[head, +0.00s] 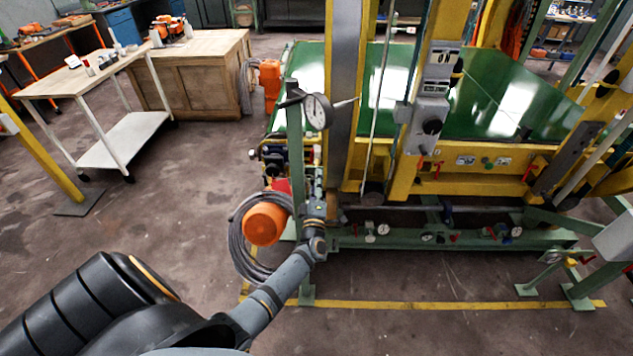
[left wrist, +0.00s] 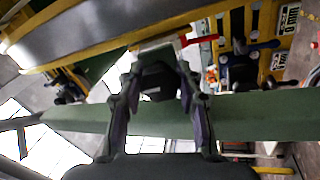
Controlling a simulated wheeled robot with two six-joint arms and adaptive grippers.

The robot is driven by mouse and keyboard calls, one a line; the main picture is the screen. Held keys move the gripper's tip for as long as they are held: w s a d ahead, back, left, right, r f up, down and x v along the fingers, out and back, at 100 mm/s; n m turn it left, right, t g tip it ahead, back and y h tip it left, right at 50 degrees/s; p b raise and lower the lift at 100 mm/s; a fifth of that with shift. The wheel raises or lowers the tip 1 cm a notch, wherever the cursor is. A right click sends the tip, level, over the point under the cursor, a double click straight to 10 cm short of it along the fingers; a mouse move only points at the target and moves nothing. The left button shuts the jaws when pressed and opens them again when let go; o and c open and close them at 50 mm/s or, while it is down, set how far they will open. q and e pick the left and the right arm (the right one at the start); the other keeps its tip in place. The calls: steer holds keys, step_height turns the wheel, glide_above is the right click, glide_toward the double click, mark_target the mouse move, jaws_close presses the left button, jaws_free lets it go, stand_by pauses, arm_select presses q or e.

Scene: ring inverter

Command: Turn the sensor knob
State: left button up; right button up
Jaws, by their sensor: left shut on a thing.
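My left gripper (head: 317,180) is beside the green post at the near left corner of the yellow and green machine. It also shows in the left wrist view (left wrist: 159,84), its two fingers closed on either side of a dark, blocky knob (left wrist: 158,78). I take this as the sensor knob; its marking and angle cannot be read. In the head view the gripper and wrist hide the knob. My right gripper is in neither view.
An orange drum (head: 265,223) and coiled grey cable (head: 243,240) are close to the left of my wrist. A white cart (head: 128,140) stands farther left, with open floor between.

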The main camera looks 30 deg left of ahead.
arm_select(q)
steer(key=o, duration=0.9)
steer(key=shift+f, duration=0.1)
steer(key=v, duration=1.2)
steer(key=s+d+f+m+g+h, duration=0.2)
steer(key=s+f+m+h, duration=0.15)
steer(key=f, duration=0.55)
steer(key=s+d+f+m+g+h, duration=0.25)
steer(key=f+m, duration=0.25)
steer(key=f, duration=0.4)
steer(key=s+d+f+m+g+h, duration=0.25)
steer(key=s+f+m, duration=0.2)
steer(key=f, duration=0.55)
steer(key=s+a+f+m+g, duration=0.2)
steer(key=s+f+m+g, duration=0.2)
steer(key=s+f, duration=0.4)
steer(key=s+a+f+m+g+h, duration=0.1)
steer(key=s+f+m+g, duration=0.3)
steer(key=s, duration=1.7)
step_height(320, 180, down, 4)
steer(key=shift+s+a+r+g+p, duration=0.15)
steer(key=shift+a+g+p, duration=0.2)
steer(key=shift+g, duration=0.45)
